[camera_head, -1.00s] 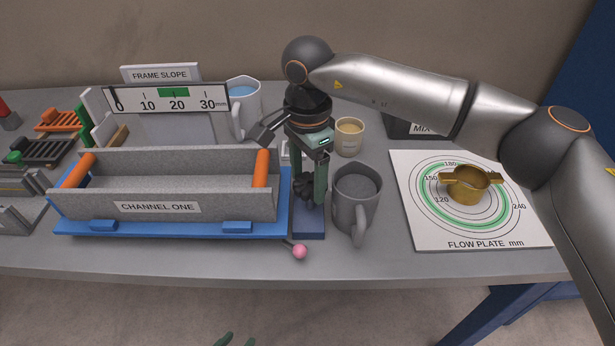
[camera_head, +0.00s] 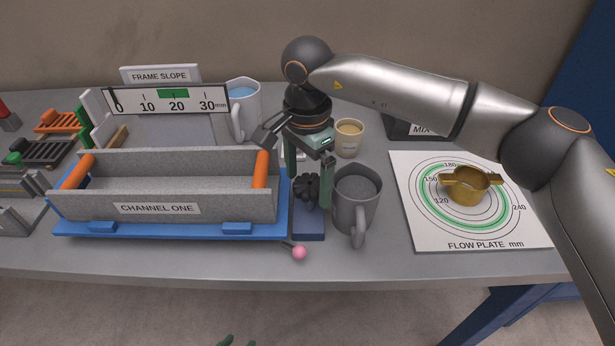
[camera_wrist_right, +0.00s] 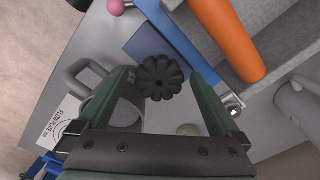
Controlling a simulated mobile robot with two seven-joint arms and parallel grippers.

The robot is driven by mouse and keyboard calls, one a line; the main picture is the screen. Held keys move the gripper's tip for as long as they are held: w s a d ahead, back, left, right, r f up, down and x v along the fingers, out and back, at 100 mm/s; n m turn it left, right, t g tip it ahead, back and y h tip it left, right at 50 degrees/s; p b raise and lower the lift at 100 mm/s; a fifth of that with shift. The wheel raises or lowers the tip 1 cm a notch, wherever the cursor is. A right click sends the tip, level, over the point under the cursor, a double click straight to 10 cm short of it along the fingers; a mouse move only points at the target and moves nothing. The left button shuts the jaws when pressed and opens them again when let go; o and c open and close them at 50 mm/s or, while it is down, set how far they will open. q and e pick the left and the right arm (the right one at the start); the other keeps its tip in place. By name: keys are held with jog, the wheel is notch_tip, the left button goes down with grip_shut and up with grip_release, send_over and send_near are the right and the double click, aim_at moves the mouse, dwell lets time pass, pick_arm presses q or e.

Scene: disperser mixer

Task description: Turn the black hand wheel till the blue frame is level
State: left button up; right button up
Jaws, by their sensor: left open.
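The black hand wheel (camera_head: 307,187) sits at the right end of the blue frame (camera_head: 180,229), above a small blue base. The frame carries the grey trough marked CHANNEL ONE; its tilt is hard to judge by eye. On the FRAME SLOPE scale (camera_head: 190,104) the black pointer (camera_head: 117,101) stands near 0, left of the green band at 20. My right gripper (camera_head: 308,193) is open, its green fingers on either side of the wheel with visible gaps. The wheel (camera_wrist_right: 159,78) shows between the fingertips in the wrist view. My left gripper (camera_head: 238,342) barely shows at the bottom edge, open.
A grey mug (camera_head: 356,202) stands close to the right of my right gripper. A beige cup (camera_head: 348,138) and a pale jug (camera_head: 243,108) stand behind. A pink ball (camera_head: 299,253) on a rod is in front. The flow plate (camera_head: 425,225) with a brass cup lies right.

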aim_at(307, 185)
notch_tip(307, 185, up, 12)
jog(key=shift+r, duration=0.25)
dwell(0.5)
